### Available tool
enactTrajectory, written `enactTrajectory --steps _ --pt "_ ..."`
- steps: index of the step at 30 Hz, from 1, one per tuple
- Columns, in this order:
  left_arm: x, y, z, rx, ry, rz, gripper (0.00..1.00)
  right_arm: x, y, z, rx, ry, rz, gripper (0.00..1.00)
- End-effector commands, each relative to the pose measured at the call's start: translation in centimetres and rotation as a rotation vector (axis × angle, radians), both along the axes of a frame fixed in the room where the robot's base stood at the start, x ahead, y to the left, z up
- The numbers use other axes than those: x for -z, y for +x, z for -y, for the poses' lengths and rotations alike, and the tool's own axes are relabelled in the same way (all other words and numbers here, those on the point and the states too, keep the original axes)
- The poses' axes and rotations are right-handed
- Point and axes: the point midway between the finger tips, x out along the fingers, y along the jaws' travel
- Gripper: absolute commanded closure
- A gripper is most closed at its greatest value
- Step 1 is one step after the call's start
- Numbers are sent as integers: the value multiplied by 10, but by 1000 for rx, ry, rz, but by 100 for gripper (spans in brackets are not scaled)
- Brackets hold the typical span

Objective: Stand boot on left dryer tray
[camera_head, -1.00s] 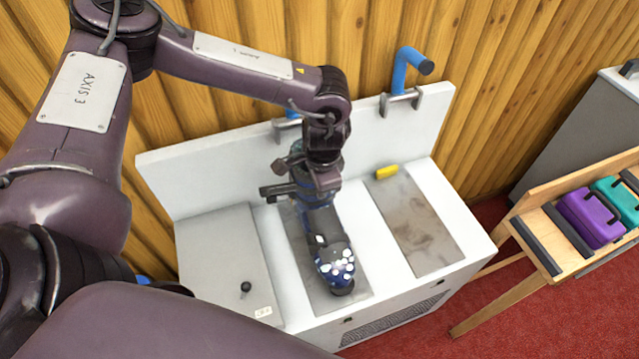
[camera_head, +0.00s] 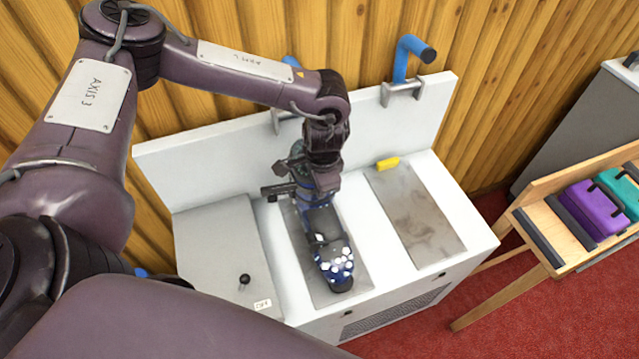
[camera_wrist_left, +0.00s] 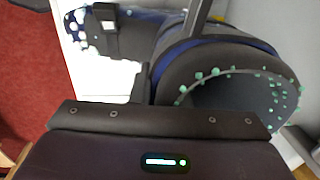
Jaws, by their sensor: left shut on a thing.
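A dark blue boot (camera_head: 322,238) with a black sole and pale dots on its toe is upright over the left dryer tray (camera_head: 355,290), toe towards the front of the bench. My left gripper (camera_head: 300,188) is shut on its upper shaft from above and behind. In the left wrist view the boot's dark round opening (camera_wrist_left: 235,98) with green dots fills the right side, and the dotted toe (camera_wrist_left: 82,28) is at top left. I cannot tell whether the sole touches the tray. The right dryer tray (camera_head: 415,215) is empty of boots. My right gripper is not in view.
A yellow object (camera_head: 388,163) lies at the right tray's back edge. Blue-ended hooks (camera_head: 408,60) rise from the white back panel. A grey panel with a black knob (camera_head: 245,280) is at left. A wooden rack with purple (camera_head: 597,208) and teal cases stands right.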

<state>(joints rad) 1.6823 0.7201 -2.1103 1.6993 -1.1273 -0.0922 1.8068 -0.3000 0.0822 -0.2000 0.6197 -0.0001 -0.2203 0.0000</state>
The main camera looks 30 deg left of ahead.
Motion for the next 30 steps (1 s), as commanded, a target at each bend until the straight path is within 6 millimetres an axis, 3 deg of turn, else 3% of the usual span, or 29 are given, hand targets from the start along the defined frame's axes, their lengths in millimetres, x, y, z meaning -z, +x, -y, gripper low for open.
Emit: enactTrajectory --steps 21,22,24,27,30 --pt "6 1 0 -1 -2 4 100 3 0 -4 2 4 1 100" --pt "5 1 1 0 -1 4 82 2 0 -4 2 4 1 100" --pt "5 1 0 0 0 4 73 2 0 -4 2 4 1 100" --pt "6 1 0 0 -1 2 60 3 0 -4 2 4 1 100" --pt "6 1 0 0 -1 2 59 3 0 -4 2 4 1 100"
